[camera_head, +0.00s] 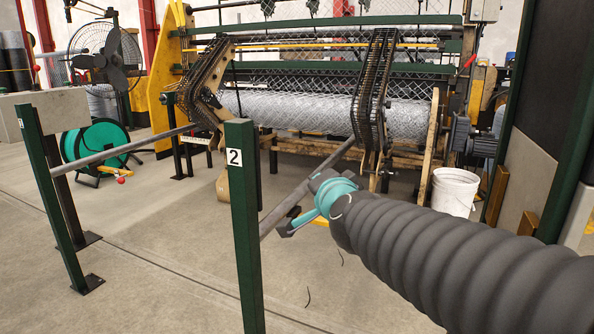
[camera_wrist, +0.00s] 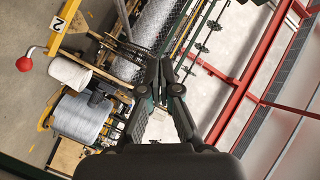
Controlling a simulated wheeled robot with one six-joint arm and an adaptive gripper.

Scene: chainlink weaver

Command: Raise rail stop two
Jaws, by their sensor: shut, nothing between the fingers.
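In the wrist view, a yellow arm with a "2" label (camera_wrist: 58,25) shows at the top left. A red ball on a light, curved rod (camera_wrist: 25,64) hangs beside it. My gripper (camera_wrist: 160,75) is shut and empty, apart from both and to their right. In the head view, my gripper (camera_head: 284,230) is in front of the sloping grey rail (camera_head: 290,200); I cannot tell whether they touch. A little yellow (camera_head: 318,222) shows behind my gripper, most of it hidden. A green post with a "2" plate (camera_head: 245,230) stands left of my gripper.
The chain-link weaving machine (camera_head: 320,112) fills the back. A white bucket (camera_head: 455,190) stands at the right. Another green post (camera_head: 48,190) and a far red ball (camera_head: 120,180) are at the left. Open floor (camera_head: 150,240) lies between the posts.

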